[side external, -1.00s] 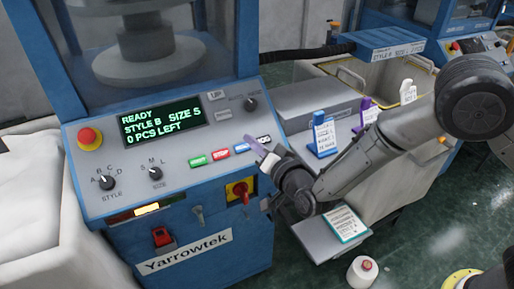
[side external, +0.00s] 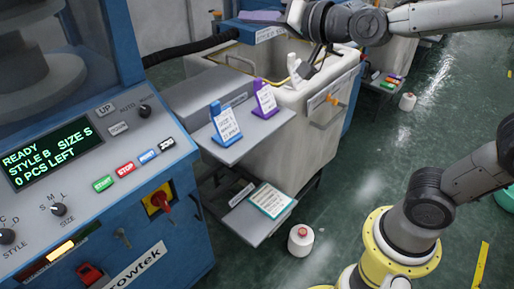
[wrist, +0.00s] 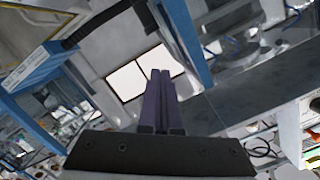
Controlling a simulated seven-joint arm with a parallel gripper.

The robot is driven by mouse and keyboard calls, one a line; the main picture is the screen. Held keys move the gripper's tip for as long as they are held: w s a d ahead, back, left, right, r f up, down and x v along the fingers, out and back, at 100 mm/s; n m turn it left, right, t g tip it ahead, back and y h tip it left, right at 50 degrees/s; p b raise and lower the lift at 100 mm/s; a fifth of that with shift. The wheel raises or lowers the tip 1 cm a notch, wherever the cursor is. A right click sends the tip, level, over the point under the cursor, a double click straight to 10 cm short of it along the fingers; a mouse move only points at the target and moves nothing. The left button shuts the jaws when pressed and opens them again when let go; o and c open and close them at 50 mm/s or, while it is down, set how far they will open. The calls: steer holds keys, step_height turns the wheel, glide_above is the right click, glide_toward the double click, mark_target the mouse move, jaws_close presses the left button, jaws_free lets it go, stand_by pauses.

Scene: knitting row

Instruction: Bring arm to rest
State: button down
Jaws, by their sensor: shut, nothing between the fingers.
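My gripper (wrist: 161,75) shows in the wrist view with its two purple fingers side by side, shut and with nothing between them. The fingers point up in that picture, toward bright ceiling panels. In the side external view my arm reaches in from the upper right. My gripper (side external: 265,15) is at the top edge there, pointing left, clear of the machine's control panel (side external: 85,150). The gripper appears to be in front of or above the bin area at the back, and I cannot tell the exact gap.
The panel screen (side external: 50,150) reads READY, STYLE B, SIZE S, 0 PCS LEFT. A blue card stand (side external: 224,122) and a purple one (side external: 265,98) are on a grey shelf (side external: 245,140). A yarn cone (side external: 300,240) stands on the floor. A yellow-ringed base (side external: 400,240) is at lower right.

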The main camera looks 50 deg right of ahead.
steer(key=s+d+f+n+g, duration=0.2)
steer(key=s+f+g, duration=0.3)
steer(key=s+f, duration=0.3)
steer(key=s+d+f+n+g, duration=0.2)
steer(key=s+f+n+g, duration=0.2)
steer(key=s+f, duration=0.5)
steer(key=s+g, duration=0.2)
steer(key=s, duration=0.5)
steer(key=shift+h, duration=0.4)
steer(key=c, duration=1.5)
jaws_free()
steer(key=shift+c, duration=0.2)
